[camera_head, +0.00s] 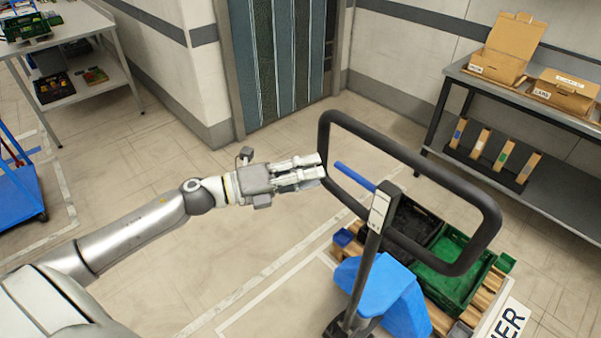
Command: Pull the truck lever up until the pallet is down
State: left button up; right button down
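The pallet truck's black loop handle (413,163) stands at the centre right, on a dark column with a light-coloured head (381,208). A blue lever (355,176) sticks out from this head toward the upper left, inside the loop. My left gripper (321,166) is just left of the loop's left side, near the lever's free end. Nothing shows between its fingers. They lie close together, and I cannot tell whether they touch. The wooden pallet (480,299) is behind the truck's blue body (378,290); its height above the floor is unclear. My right gripper is out of view.
A black crate (408,219) and a green crate (461,262) are on the pallet. A shelf (540,107) with cardboard boxes (508,50) stands at the right. A blue cart (18,195) and a white table (93,25) are at the left. The floor between is clear.

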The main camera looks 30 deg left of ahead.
pick_arm(q)
jog(key=shift+s+a, duration=0.5)
jog(key=shift+s, duration=0.05)
